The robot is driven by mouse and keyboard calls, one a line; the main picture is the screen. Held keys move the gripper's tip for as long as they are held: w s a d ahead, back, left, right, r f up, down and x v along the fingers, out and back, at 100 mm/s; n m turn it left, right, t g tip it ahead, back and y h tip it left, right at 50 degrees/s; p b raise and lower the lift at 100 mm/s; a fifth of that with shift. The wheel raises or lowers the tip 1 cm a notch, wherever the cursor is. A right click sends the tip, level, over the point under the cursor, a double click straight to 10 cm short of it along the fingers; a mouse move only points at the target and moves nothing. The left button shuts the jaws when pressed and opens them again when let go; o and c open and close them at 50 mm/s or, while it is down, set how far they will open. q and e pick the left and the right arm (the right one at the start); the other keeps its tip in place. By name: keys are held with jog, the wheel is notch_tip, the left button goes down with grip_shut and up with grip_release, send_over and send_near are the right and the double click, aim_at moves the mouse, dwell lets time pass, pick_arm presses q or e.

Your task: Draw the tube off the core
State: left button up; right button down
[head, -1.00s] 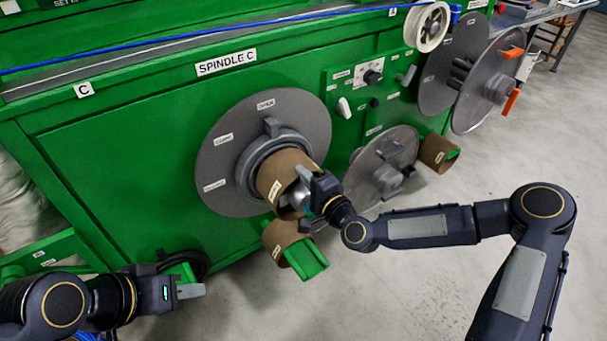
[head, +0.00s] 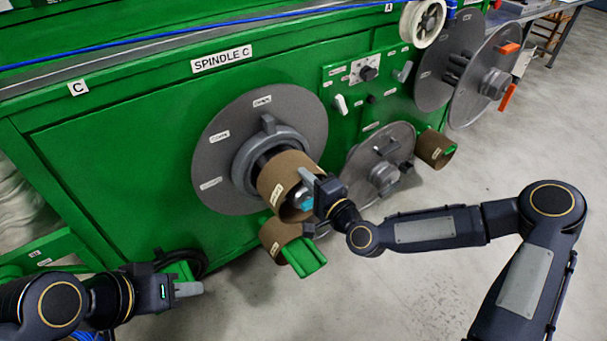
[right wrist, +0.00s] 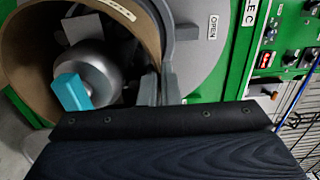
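The brown cardboard tube (head: 276,178) sits around the core of spindle C, in front of the large grey disc (head: 222,152). A dark gap of core (head: 262,158) shows between the tube and the grey collar. In the right wrist view, the tube (right wrist: 28,60) surrounds a silver core end (right wrist: 98,65) with a teal piece (right wrist: 72,92). My right gripper (head: 306,190) is at the tube's outer rim, its fingers on either side of the wall and apparently closed on it. My left gripper (head: 190,289) is low at the left, away from the tube; its finger opening is unclear.
Another brown tube (head: 278,236) sits on a green holder (head: 305,257) just below. A smaller grey disc (head: 380,165) and a further brown tube (head: 432,150) stand to the right. The floor (head: 400,290) in front is open.

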jog(key=v, duration=1.5)
dwell(1.2)
jog(key=shift+s+d, duration=0.1)
jog(key=shift+s, duration=0.05)
